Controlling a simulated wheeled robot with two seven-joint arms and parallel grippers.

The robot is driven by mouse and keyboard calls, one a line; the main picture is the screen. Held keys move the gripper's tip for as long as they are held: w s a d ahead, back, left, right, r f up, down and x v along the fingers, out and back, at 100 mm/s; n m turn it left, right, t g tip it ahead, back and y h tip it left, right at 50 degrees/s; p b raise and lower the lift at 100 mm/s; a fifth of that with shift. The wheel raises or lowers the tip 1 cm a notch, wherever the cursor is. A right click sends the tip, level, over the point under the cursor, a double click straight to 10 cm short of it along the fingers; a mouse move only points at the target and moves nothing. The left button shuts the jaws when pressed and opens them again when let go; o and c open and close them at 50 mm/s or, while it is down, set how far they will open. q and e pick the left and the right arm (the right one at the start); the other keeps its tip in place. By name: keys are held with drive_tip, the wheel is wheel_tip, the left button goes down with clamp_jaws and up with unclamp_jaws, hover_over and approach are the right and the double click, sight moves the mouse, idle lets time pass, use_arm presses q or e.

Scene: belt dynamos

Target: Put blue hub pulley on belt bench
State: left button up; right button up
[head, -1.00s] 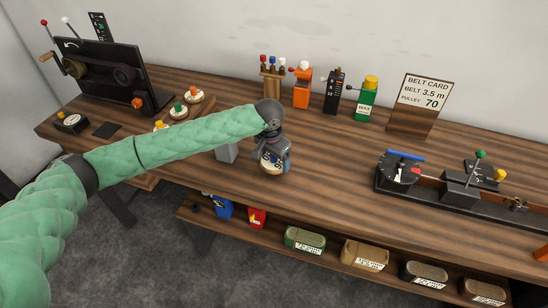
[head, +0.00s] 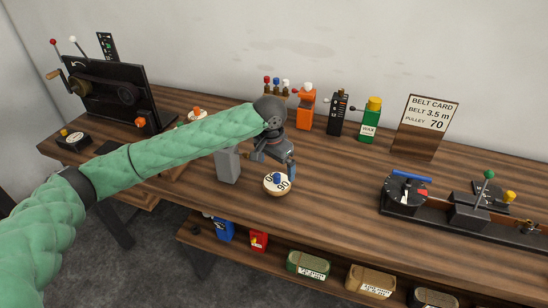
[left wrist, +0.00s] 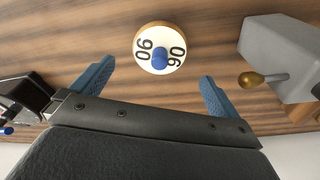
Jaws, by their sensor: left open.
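The blue hub pulley (head: 277,183), a cream disc on a wooden base with a blue hub and "90" markings, lies flat on the brown wooden bench top (head: 330,215). It also shows in the left wrist view (left wrist: 148,60). My left gripper (head: 274,160) is open and empty, just behind and above the pulley. In the left wrist view its blue fingertips (left wrist: 156,76) are apart, with the pulley beyond them and between their lines. I cannot tell which fixture is called the belt bench. My right gripper is not in view.
A grey block (head: 228,165) stands left of the pulley. A dial fixture on a dark rail (head: 406,195) is at right; a black crank panel (head: 105,80) is at left. Bottles, including a green wax one (head: 370,121), line the back near the belt card (head: 425,115).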

use_arm(q)
drive_tip(key=r, duration=0.3)
drive_tip(key=r+b, duration=0.1)
drive_tip(key=r, duration=0.1)
drive_tip(key=shift+s+a, duration=0.2)
drive_tip(key=shift+s, duration=0.05)
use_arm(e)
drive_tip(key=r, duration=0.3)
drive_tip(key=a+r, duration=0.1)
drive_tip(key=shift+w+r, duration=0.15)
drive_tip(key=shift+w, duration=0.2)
